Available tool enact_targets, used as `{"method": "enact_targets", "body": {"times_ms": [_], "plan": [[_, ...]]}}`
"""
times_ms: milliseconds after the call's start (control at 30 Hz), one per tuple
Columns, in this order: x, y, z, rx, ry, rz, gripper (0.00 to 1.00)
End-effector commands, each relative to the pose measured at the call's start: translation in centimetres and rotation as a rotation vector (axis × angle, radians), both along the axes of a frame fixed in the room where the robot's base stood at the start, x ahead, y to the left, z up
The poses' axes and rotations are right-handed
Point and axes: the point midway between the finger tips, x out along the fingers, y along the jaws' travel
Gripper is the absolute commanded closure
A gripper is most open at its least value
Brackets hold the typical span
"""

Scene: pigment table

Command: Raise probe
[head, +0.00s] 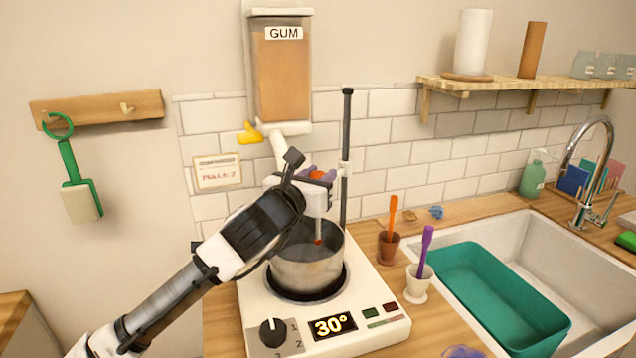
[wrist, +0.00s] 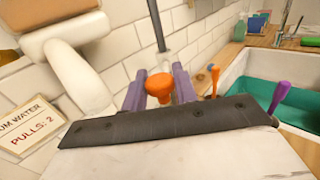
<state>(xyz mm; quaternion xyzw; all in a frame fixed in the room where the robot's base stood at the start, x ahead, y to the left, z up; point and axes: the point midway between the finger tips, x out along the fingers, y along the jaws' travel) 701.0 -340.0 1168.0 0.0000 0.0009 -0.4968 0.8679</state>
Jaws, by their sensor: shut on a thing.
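My gripper (head: 318,182) is above the steel pot (head: 306,270). It is shut on the probe, whose orange knob (wrist: 159,86) sits between the purple fingers in the wrist view. The probe's pale stem (head: 318,228) hangs upright below the fingers, and its reddish lower end shows inside the pot's rim. I cannot tell whether the tip touches the liquid. A dark upright rod (head: 346,130) with a white clamp stands just right of the gripper. My wrist hides part of the pot's left side.
The pot sits on a white hotplate (head: 385,300) reading 30°, with a dial. A gum dispenser (head: 281,75) with a spout hangs behind my gripper. Brown and white cups holding tools stand right of the hotplate. The sink (head: 590,285) with a green basin is farther right.

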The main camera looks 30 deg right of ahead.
Motion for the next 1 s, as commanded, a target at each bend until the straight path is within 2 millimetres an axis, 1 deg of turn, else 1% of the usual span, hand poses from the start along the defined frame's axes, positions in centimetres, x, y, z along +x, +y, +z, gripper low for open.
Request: {"method": "enact_targets", "body": {"times_ms": [33,200,400,500,600,700,1000], "plan": [[0.1,0.1,2.1,0.001,-0.006,0.003,1.0],[0.1,0.1,6.8,0.001,-0.008,0.003,1.0],[0.1,0.1,11.3,0.0,-0.004,0.003,1.0],[0.1,0.0,12.9,0.0,-0.006,0.002,1.0],[0.1,0.1,14.0,-0.001,-0.004,0.001,1.0],[0.0,0.1,14.6,-0.002,-0.003,0.001,1.0],[0.1,0.1,14.9,-0.005,-0.005,0.002,1.0]]}}
